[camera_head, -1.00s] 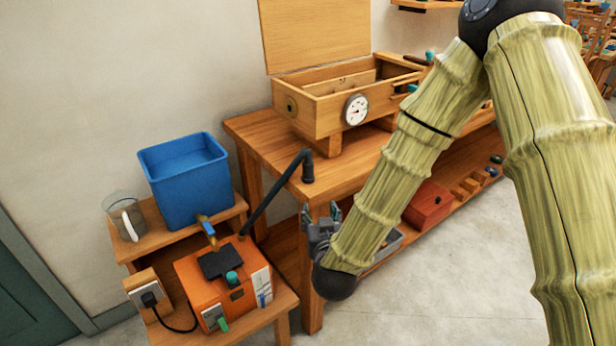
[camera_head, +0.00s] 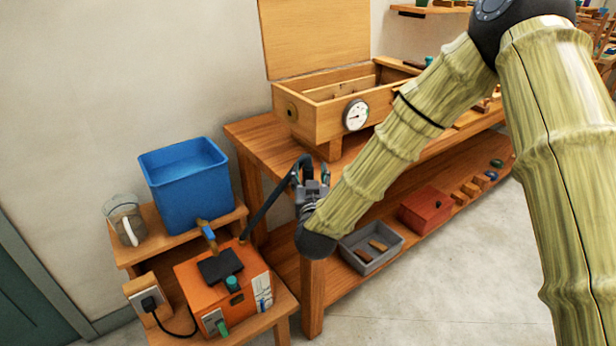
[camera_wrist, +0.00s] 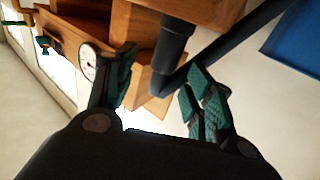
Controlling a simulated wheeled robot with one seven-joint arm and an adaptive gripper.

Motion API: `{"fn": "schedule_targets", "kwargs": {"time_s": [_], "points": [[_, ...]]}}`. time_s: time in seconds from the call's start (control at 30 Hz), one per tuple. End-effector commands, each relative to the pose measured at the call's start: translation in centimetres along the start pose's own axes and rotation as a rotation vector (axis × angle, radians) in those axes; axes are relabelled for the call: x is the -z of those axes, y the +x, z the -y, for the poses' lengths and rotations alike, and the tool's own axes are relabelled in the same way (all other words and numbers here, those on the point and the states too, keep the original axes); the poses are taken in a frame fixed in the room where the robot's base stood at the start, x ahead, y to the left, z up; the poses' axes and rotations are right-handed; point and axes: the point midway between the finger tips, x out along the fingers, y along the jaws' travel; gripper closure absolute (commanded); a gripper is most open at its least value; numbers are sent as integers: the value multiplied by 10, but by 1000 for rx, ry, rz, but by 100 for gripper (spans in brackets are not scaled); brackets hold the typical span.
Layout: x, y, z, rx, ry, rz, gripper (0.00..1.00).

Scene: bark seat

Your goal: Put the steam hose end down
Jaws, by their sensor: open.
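The black steam hose (camera_head: 262,213) rises from the orange boiler (camera_head: 226,285) and bends over near the left front corner of the wooden bench (camera_head: 262,136). My gripper (camera_head: 311,178) is at that bend and partly hides the hose end. In the wrist view, the thick hose end (camera_wrist: 177,33) and the bend lie between or just beyond my gripper's (camera_wrist: 160,72) two spread, green-padded fingers. The gripper is open. I cannot tell whether a finger touches the hose, or whether the end rests on the bench.
A wooden box with a raised lid and a gauge (camera_head: 356,114) stands on the bench. A blue tank (camera_head: 190,190) and a glass jug (camera_head: 124,222) are at the left. A grey tray (camera_head: 388,254) and a red box (camera_head: 427,208) sit on the lower shelf. Bare bench top lies left of the box.

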Motion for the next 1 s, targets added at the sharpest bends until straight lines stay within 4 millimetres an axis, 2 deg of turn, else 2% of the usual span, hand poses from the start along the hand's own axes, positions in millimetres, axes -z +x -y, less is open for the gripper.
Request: {"fn": "schedule_targets", "kwargs": {"time_s": [0.23, 0.57, 0.67, 0.87, 1.0], "points": [[-3, 31, 3, -1, 1, 1, 47], [-4, 38, 3, 0, 0, 0, 47], [-4, 37, 3, 0, 0, 0, 62], [-4, 37, 3, 0, 0, 1, 98], [-4, 37, 3, 0, 0, 0, 100]]}}
